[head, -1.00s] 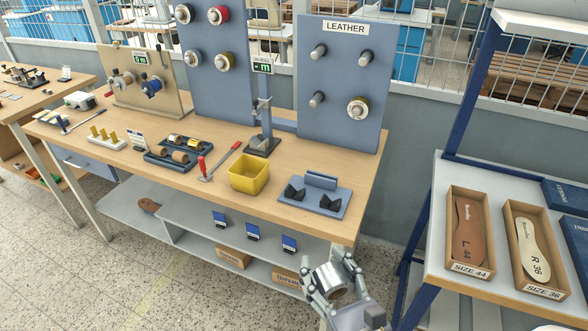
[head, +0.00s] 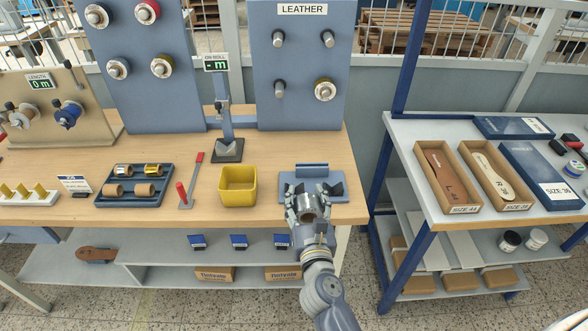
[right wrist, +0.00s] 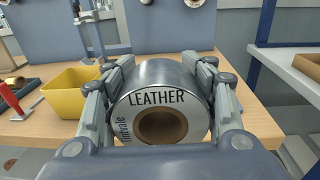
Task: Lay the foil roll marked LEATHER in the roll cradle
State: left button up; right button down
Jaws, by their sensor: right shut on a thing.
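My right gripper (head: 306,201) is shut on the LEATHER foil roll (head: 308,215), a silver roll with a brown core. In the right wrist view the roll (right wrist: 165,75) sits between both fingers, its white end face marked LEATHER turned to the camera. The blue roll cradle (head: 311,169) stands at the right end of the bench, with a raised back block and dark V-shaped supports. The gripper and roll are at the cradle's near side and cover part of it in the head view. Whether the roll touches the cradle cannot be told. My left gripper is out of view.
A yellow bin (head: 238,187) stands just left of the cradle. The peg board marked LEATHER (head: 300,60) rises behind, with one roll (head: 325,89) on a peg. A grey shelf unit (head: 408,128) with boxed insoles stands to the right.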

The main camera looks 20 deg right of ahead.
jog(key=shift+m+h, duration=0.4)
jog(key=shift+h, duration=0.2)
jog(key=shift+w+a+f+b+x, duration=0.1)
jog(key=shift+a+f+b+x, duration=0.45)
jog(key=shift+x, duration=1.85)
jog(key=shift+w+a+r+b+x, duration=0.2)
jog(key=shift+b+x, duration=0.7)
jog(key=shift+x, duration=1.45)
jog(key=shift+w+a+f+b+x, duration=0.1)
jog(key=shift+a+f+b+x, duration=0.5)
jog(key=shift+x, duration=1.8)
pick_arm(q)
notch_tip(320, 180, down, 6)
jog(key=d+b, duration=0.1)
jog(key=b, duration=0.1)
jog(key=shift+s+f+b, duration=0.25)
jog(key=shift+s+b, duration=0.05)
jog(key=shift+b, duration=0.05)
pick_arm(e)
jog(key=shift+s+d+f, duration=0.1)
jog(key=shift+f, duration=0.5)
jog(key=shift+s+d+f, duration=0.1)
jog(key=shift+f, duration=0.5)
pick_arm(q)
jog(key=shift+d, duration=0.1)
pick_arm(e)
jog(key=c, duration=0.5)
grip_release()
